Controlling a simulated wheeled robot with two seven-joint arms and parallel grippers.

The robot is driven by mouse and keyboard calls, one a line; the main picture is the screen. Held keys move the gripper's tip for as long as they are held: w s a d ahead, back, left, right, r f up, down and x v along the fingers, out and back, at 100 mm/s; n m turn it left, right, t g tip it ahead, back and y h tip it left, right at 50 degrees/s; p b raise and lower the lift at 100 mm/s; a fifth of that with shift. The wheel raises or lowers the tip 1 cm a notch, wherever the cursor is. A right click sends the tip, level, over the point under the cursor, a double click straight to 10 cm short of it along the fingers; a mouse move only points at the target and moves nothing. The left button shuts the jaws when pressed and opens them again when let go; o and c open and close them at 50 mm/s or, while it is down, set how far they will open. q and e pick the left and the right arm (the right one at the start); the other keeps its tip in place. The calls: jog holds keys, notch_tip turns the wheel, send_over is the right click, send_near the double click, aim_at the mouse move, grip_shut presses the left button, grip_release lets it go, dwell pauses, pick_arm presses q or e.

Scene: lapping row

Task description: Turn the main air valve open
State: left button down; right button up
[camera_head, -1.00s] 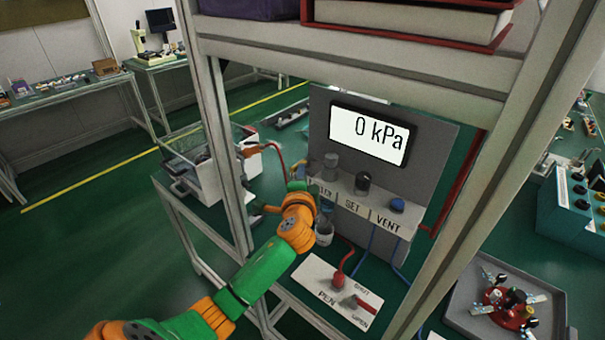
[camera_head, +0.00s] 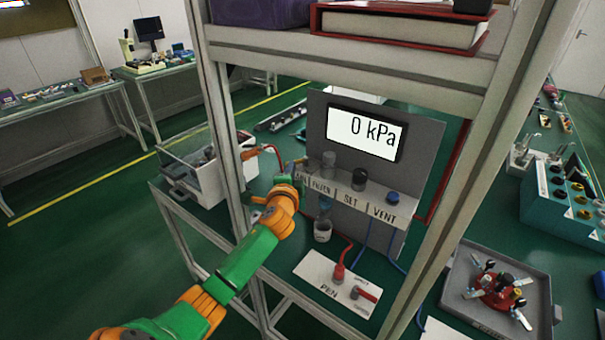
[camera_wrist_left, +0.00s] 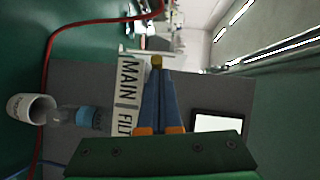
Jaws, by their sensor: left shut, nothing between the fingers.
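The grey air panel (camera_head: 420,165) carries a label strip; FILTER, SET and VENT read clearly, and the MAIN label (camera_wrist_left: 128,78) shows in the left wrist view. My left gripper (camera_head: 291,182) is at the strip's left end and covers most of the main valve's place there. In the left wrist view the blue fingers (camera_wrist_left: 156,80) are shut and empty, alongside the MAIN label. A small brass-coloured piece (camera_wrist_left: 156,61) shows at their tips; I cannot tell whether they touch it. The gauge display (camera_head: 364,133) reads 0 kPa. My right gripper is not in view.
A white plate with a red-hosed fitting (camera_head: 338,272) lies below. Frame posts (camera_head: 218,120) flank the panel, with a shelf (camera_head: 350,50) above. A red hose (camera_head: 270,150) runs at left.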

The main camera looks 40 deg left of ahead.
pick_arm(q)
jog(key=shift+w+a+f, duration=0.1)
jog(key=shift+w+a, duration=0.1)
jog(key=shift+a, duration=0.35)
jog(key=shift+w+a+f, duration=0.1)
jog(key=shift+w+a, duration=0.1)
jog(key=shift+a, duration=0.35)
jog(key=shift+w+a, duration=0.45)
jog(key=shift+a, duration=0.3)
jog(key=shift+w+a, duration=0.45)
jog(key=shift+a, duration=0.3)
jog(key=shift+w, duration=0.1)
jog(key=shift+r, duration=0.1)
